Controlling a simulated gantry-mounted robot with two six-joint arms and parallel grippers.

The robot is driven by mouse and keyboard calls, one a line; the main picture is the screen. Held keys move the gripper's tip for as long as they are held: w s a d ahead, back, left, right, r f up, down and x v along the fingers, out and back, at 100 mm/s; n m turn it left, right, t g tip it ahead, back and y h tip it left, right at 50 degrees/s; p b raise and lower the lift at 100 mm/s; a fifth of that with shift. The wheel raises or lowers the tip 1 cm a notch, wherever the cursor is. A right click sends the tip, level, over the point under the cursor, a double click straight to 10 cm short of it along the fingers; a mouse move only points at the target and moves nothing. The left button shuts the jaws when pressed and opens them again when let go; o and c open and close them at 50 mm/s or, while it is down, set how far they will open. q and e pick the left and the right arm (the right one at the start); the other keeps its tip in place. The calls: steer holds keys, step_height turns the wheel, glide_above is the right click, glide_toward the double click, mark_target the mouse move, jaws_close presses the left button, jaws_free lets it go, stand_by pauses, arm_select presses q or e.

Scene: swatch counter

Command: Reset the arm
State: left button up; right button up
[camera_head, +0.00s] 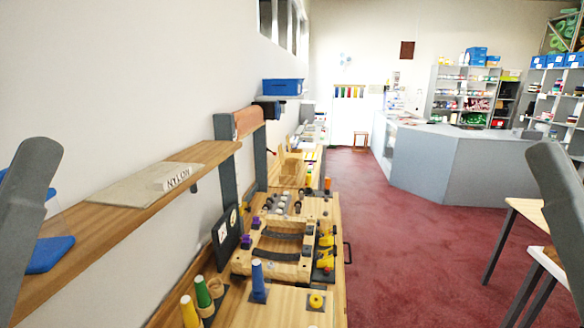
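A grey link of my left arm (22,205) stands upright at the left edge, in front of the wooden shelf. A grey link of my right arm (562,200) stands at the right edge, tilted, over the red floor and near a table corner. Neither gripper shows in the head view, so their opening and anything in them cannot be seen. The lower parts of both arms are cut off by the frame.
A grey counter (440,165) stands behind. Red floor (400,240) is open centre-right.

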arm_select(q)
step_height(320, 180, up, 29)
steer(key=p, duration=2.9)
steer(key=shift+w+r+m+p, duration=0.2)
steer(key=shift+w+m+p, duration=0.2)
